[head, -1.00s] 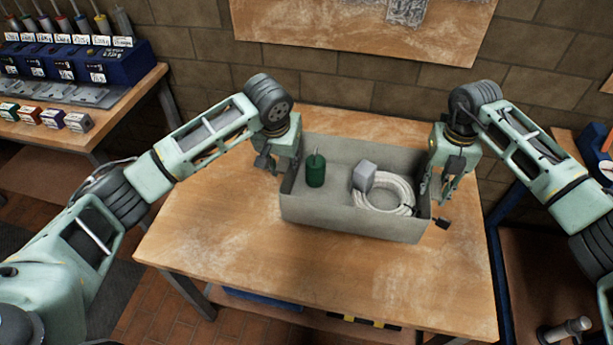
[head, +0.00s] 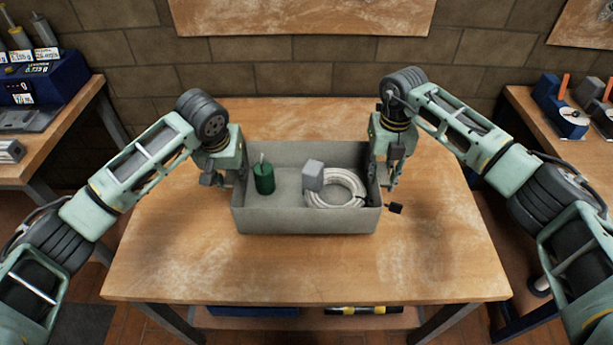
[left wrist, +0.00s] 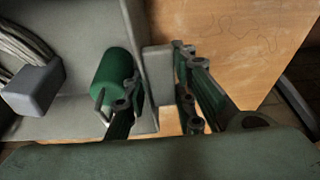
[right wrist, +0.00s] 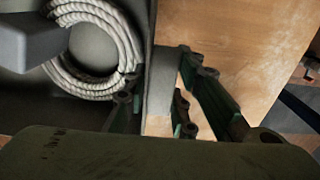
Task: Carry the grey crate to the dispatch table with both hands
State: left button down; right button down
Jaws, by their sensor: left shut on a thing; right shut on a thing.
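The grey crate (head: 305,220) is in the middle of the head view, over a wooden table (head: 190,270). Whether it rests on the top or hangs just above it, I cannot tell. My left gripper (head: 232,178) is shut on its left wall, and my right gripper (head: 386,180) is shut on its right wall. The left wrist view shows the fingers on both sides of the crate's wall (left wrist: 158,85); the right wrist view shows the same at the other wall (right wrist: 160,95). Inside are a green cylinder (head: 264,180) and a coiled white cable (head: 345,198) with a grey block (head: 313,176).
A side table with a blue device (head: 40,85) stands at the left. Another at the right holds blue dial devices (head: 562,112). A brick wall (head: 290,70) closes the back. The table top is bare in front of the crate. A small black plug (head: 395,207) sticks out at the crate's right.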

pick_arm(q)
jog(key=shift+a+r, duration=0.1)
jog(key=shift+r, duration=0.05)
pick_arm(e)
jog(key=shift+r, duration=0.15)
jog(key=shift+d+f, duration=0.1)
jog(key=shift+f, duration=0.1)
